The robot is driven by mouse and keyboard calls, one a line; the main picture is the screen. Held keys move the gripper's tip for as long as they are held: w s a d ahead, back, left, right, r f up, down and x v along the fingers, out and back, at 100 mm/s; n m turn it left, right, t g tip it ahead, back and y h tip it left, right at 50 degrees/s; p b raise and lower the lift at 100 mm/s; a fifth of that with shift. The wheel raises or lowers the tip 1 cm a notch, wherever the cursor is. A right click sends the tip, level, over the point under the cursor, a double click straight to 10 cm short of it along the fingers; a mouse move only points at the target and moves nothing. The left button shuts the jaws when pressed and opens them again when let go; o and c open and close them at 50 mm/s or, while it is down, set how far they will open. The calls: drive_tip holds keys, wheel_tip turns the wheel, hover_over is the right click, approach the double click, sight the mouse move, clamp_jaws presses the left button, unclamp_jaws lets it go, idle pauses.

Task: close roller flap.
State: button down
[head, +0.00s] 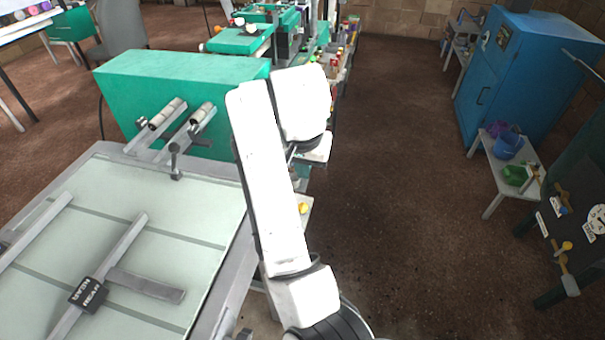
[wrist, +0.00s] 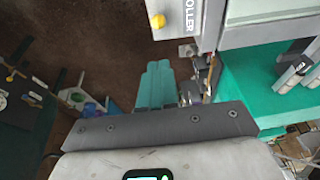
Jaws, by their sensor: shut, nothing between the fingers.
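The roller flap shows in the wrist view as a pale panel (wrist: 186,20) at the top, with a partly cut-off label ending in "OLLER" and a yellow knob (wrist: 157,21) at its left. In the head view a pale piece with a yellow knob (head: 303,208) shows just right of my arm, beside the machine's edge. I cannot tell how far the flap stands open. My gripper (wrist: 158,67) has teal fingers, shut and empty, below the knob in the wrist view and apart from it. My arm hides the gripper in the head view.
The grey-framed machine table (head: 150,215) fills the lower left, with a green machine block (head: 185,75) behind it. Bare brown floor (head: 410,200) lies to the right. A blue cabinet (head: 520,75) and a low white table (head: 497,200) stand further right.

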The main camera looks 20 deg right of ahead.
drive_tip(key=x, duration=0.3)
drive_tip(key=p+x, duration=0.1)
drive_tip(key=x, duration=0.6)
drive_tip(key=shift+s+a+f+p, duration=0.2)
drive_tip(key=shift+a+f+p, duration=0.1)
drive_tip(key=shift+f, duration=1)
drive_tip(key=shift+w, duration=0.1)
drive_tip(key=shift+f, duration=0.1)
